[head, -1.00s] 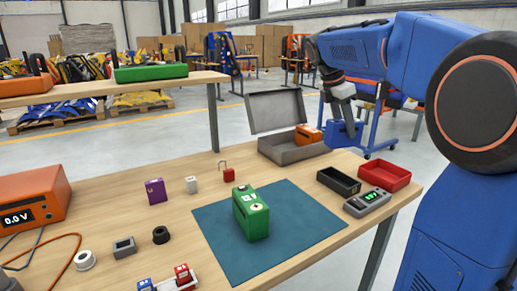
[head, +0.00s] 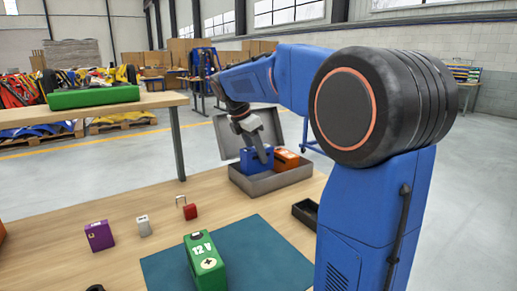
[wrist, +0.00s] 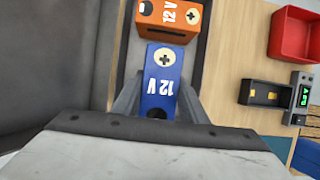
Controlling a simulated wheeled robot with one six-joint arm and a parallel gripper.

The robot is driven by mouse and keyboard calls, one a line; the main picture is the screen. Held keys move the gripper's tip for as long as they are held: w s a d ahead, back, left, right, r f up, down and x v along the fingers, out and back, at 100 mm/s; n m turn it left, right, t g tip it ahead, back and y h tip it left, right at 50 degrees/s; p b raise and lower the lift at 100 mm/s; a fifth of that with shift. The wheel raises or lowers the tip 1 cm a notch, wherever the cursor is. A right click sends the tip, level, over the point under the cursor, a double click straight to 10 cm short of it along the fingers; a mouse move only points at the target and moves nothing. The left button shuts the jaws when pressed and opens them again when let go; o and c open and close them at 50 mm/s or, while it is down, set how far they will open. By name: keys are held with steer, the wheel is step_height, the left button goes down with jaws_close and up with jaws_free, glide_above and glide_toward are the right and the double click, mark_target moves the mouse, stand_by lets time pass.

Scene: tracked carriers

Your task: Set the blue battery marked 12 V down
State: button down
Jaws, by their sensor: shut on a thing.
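The blue battery (head: 251,163), marked 12 V in the wrist view (wrist: 160,88), is held in my gripper (head: 264,156). One finger shows on each side of it in the wrist view. It is at the left part of the open grey case (head: 268,190), its lower part hidden behind the front wall. I cannot tell whether it touches the case floor. An orange 12 V battery (head: 286,160) stands in the case to its right; it also shows in the wrist view (wrist: 167,22), close to the blue one.
The case's raised lid (head: 228,135) stands behind my gripper. A green 12 V battery (head: 206,262) stands on the teal mat (head: 255,250). A black tray (head: 304,212) and a red tray (wrist: 296,35) lie on the table near the case.

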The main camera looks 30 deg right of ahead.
mark_target(257, 164)
steer(key=shift+f, duration=2.05)
steer(key=shift+f, duration=0.1)
steer(key=c, duration=1.1)
jaws_free()
steer(key=v, duration=1.2)
